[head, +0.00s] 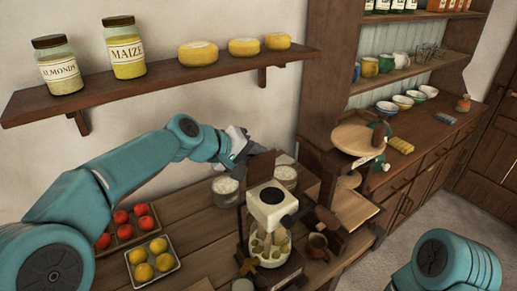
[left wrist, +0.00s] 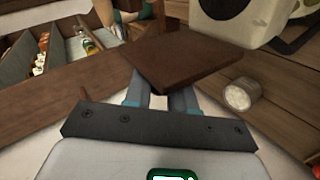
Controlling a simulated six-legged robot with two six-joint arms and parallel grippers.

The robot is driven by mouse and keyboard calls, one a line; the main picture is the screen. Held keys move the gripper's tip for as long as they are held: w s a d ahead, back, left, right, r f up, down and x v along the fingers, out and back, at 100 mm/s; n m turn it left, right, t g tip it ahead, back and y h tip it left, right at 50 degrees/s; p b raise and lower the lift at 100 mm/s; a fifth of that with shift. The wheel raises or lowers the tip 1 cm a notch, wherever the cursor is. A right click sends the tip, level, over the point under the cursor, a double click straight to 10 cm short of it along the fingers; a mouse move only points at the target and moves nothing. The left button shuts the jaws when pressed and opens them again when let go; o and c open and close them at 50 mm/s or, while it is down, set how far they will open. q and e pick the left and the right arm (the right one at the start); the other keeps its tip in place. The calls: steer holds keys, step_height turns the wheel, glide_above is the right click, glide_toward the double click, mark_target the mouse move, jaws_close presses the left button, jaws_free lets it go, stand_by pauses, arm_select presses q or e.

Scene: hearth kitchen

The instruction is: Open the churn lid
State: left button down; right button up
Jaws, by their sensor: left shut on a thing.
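The churn (head: 270,212) stands on the wooden table, with a white upper body, a dark round spot on it and a jar of yellowish pieces below. A flat brown wooden plate, seemingly the churn lid (head: 261,167), stands steeply tilted above and behind the white body. My left gripper (head: 243,152) is shut on this plate's edge. In the left wrist view the lid (left wrist: 185,60) extends from between the fingers, with the white churn body (left wrist: 240,14) beyond it at upper right. I cannot tell whether the lid is still joined to the churn. My right gripper is out of view.
Two pots with white contents (head: 225,186) (head: 285,174) stand close behind the churn. Trays of red fruit (head: 123,222) and yellow fruit (head: 153,261) lie left. A wall shelf (head: 160,80) with jars and cheeses hangs above. A dresser (head: 430,130) stands right.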

arm_select(q)
steer(key=shift+w+a+n+g+p, duration=0.1)
steer(key=shift+w+n+g+p, duration=0.1)
steer(key=shift+n+g+p, duration=0.1)
steer(key=shift+w+a+f+h, duration=0.15)
steer(key=shift+w+f+h, duration=0.05)
steer(key=shift+h, duration=0.1)
steer(key=c, duration=1)
jaws_free()
steer(key=b+v, duration=0.2)
steer(key=v, duration=1.4)
steer(key=shift+a+r, duration=0.1)
steer(key=shift+a, duration=0.15)
steer(key=shift+w, duration=0.1)
